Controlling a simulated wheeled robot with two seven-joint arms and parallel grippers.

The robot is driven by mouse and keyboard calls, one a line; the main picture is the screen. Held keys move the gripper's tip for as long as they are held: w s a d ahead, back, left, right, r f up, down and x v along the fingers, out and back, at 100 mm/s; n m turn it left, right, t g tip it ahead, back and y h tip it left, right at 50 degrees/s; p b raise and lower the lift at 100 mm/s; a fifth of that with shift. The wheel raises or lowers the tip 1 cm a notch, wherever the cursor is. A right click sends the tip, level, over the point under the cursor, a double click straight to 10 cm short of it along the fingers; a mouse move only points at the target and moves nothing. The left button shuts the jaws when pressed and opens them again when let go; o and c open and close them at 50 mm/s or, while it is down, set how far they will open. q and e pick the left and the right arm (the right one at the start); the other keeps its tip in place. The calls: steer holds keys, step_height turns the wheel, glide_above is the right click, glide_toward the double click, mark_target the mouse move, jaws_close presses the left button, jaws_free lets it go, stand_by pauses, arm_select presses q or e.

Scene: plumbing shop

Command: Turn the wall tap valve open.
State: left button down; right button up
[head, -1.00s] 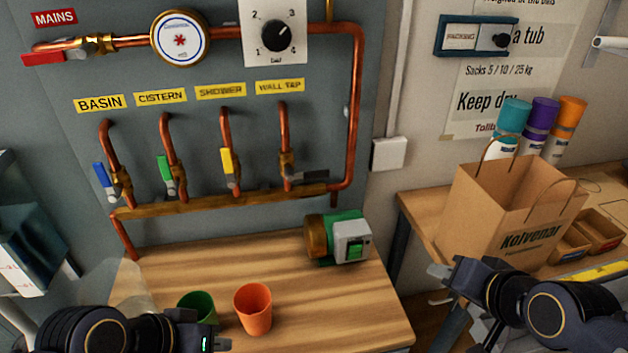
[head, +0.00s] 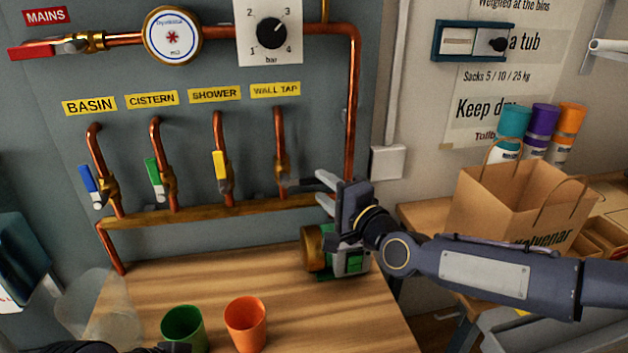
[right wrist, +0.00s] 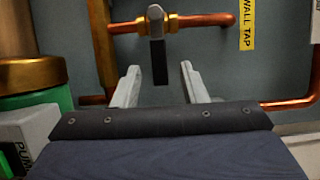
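The wall tap valve (head: 281,184) is a brass body on the rightmost of the upright copper pipes, under the "WALL TAP" label (head: 275,90). Its lever points right, across the pipe. In the right wrist view the lever's dark grip (right wrist: 160,62) points toward my right gripper (right wrist: 158,84). The two pale fingers are apart, on either side of the grip's line, with a clear gap to it on each side. In the head view my right gripper (head: 324,191) is at the lever's right end. My left gripper is mostly cut off at the bottom left; its fingers are not clear.
Blue, green and yellow levers (head: 219,165) sit on the pipes to the left. A green and grey pump (head: 345,262) stands just below my right gripper. A green cup (head: 183,328) and an orange cup (head: 246,323) stand on the bench. A paper bag (head: 500,205) is at right.

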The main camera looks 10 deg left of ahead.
mark_target(315, 182)
steer(key=shift+p+x, duration=0.35)
steer(key=shift+x, duration=1.85)
jaws_close()
